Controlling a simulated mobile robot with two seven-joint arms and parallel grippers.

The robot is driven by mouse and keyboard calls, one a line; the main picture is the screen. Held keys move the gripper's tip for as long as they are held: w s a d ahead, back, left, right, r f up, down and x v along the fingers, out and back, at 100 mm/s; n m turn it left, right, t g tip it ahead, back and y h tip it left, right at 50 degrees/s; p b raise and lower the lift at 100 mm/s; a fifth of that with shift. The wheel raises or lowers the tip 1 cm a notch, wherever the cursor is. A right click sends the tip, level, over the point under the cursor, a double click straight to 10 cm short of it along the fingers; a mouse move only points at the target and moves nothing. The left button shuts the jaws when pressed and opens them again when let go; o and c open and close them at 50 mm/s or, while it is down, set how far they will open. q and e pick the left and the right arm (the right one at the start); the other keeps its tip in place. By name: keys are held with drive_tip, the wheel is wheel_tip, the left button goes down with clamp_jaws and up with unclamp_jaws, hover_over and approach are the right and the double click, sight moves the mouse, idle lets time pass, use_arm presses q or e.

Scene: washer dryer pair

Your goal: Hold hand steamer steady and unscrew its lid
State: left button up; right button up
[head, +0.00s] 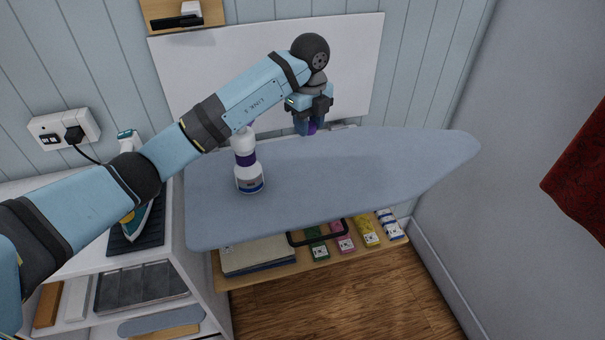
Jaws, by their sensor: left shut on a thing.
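My left gripper (312,128) is over the back edge of the ironing board, pointing down. It is shut on a small purple thing (312,127), mostly hidden by the fingers. I cannot tell whether this is the hand steamer, its lid or something else. A white bottle with a purple band (247,172) stands upright on the left part of the board, apart from the gripper. My left arm passes in front of its top. No hand steamer can be made out for certain. My right gripper is out of view.
The grey-blue ironing board (400,165) is clear on its right. An iron (137,215) stands on the white cabinet at left. A low wooden shelf (270,275) below holds a folded cloth and several small boxes. A red cloth (580,175) hangs at right.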

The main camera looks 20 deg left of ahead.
sight(307, 181)
use_arm(q)
wheel_tip(307, 181, down, 17)
drive_tip(key=shift+r+p, duration=0.1)
drive_tip(key=shift+p, duration=0.2)
drive_tip(key=shift+f, duration=0.2)
drive_tip(key=o, duration=1)
drive_tip(key=shift+r, duration=0.1)
